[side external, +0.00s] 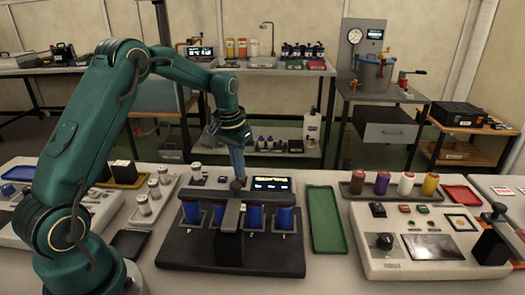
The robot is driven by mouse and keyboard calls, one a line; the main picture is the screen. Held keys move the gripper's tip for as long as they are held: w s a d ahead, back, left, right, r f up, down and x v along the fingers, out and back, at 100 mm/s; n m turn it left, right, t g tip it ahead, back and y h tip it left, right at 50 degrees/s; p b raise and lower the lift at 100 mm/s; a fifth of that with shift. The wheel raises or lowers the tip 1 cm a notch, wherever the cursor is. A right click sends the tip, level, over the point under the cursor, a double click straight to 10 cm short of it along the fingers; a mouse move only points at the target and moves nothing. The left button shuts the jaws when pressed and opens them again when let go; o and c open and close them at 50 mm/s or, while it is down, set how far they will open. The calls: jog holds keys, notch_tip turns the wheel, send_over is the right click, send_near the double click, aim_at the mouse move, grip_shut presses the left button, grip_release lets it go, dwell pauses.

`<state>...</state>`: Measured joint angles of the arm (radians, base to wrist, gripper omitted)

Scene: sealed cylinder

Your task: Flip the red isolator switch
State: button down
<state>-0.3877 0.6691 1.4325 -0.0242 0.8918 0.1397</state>
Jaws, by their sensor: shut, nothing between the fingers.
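My gripper (239,177) points down, shut and empty, behind the middle of a black rack (188,250) and just left of its lit display (271,184). A small reddish part (236,185) shows right at the fingertips. It may be the red isolator switch, but it is too small and too covered to tell its position or whether the fingers touch it. The rack holds several blue cylinders (284,217) in a row, with a dark grey T-shaped lever or clamp (233,215) at its front middle.
A green tray (326,220) lies right of the rack. A white console (380,262) with buttons and a screen stands further right, with several coloured bottles (406,183) behind it. White-capped jars (153,190) stand to the left. A black pad (130,243) lies between my arm and the rack.

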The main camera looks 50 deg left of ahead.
jog(key=shift+f, duration=0.4)
jog(key=shift+r, duration=3.55)
jog(key=shift+d, duration=0.1)
